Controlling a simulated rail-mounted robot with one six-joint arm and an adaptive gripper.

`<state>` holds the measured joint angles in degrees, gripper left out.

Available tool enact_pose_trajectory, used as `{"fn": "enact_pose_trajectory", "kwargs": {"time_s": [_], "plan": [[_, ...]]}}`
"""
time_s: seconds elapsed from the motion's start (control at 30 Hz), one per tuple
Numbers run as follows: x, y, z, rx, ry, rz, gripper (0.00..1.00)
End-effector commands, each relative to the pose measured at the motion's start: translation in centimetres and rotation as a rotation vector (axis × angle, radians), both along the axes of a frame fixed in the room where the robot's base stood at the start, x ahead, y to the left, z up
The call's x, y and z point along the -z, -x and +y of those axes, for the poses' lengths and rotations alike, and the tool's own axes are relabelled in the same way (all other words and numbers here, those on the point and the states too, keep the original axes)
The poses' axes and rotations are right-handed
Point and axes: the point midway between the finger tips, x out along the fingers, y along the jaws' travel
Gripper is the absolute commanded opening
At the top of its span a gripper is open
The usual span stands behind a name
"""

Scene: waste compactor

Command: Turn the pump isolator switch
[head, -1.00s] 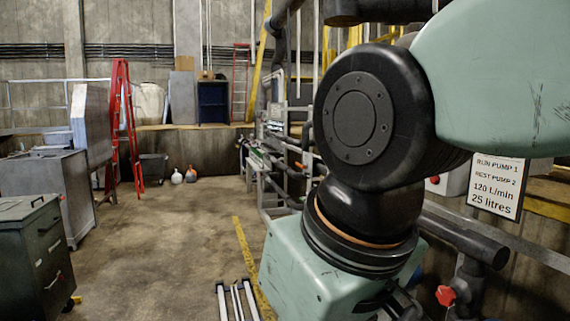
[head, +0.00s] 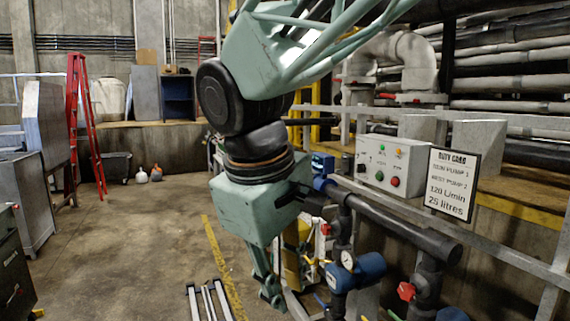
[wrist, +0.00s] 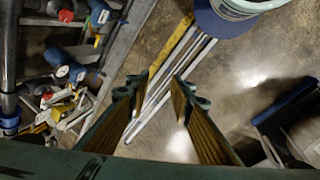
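A pale grey control box (head: 390,163) is mounted beside the pipework, right of centre in the head view. Its front carries green, yellow and red buttons or lamps and a small dark knob (head: 361,168) at its left; I cannot tell which is the pump isolator switch. My gripper (head: 270,292) hangs down over the floor, left of the box and below it, well apart from it. In the wrist view my gripper (wrist: 158,93) has its two fingers apart with nothing between them. The box is not visible in the wrist view.
A duty card (head: 452,184) stands right of the box. A dark horizontal pipe (head: 400,225), a blue pump (head: 358,271) and a red valve handle (head: 406,291) lie below it. A grey rail (head: 500,235) runs along the front. The floor at left is mostly clear.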

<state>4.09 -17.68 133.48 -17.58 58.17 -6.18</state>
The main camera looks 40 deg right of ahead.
Motion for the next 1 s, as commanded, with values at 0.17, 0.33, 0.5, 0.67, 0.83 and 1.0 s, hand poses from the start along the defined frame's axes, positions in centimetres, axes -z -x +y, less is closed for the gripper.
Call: {"fn": "enact_pose_trajectory", "kwargs": {"time_s": [0.17,0.33,0.5,0.67,0.83,1.0], "plan": [[-1.5,-2.1,-2.7,-0.029,0.062,0.066,0.21],[-2.6,-3.9,-5.4,-0.057,0.121,0.129,0.21],[-3.7,-5.8,-8.2,-0.087,0.177,0.195,0.21],[-4.6,-7.6,-10.8,-0.114,0.228,0.257,0.21],[-5.6,-9.6,-13.5,-0.143,0.281,0.323,0.21],[-6.5,-11.5,-16.4,-0.172,0.332,0.388,0.21]]}}
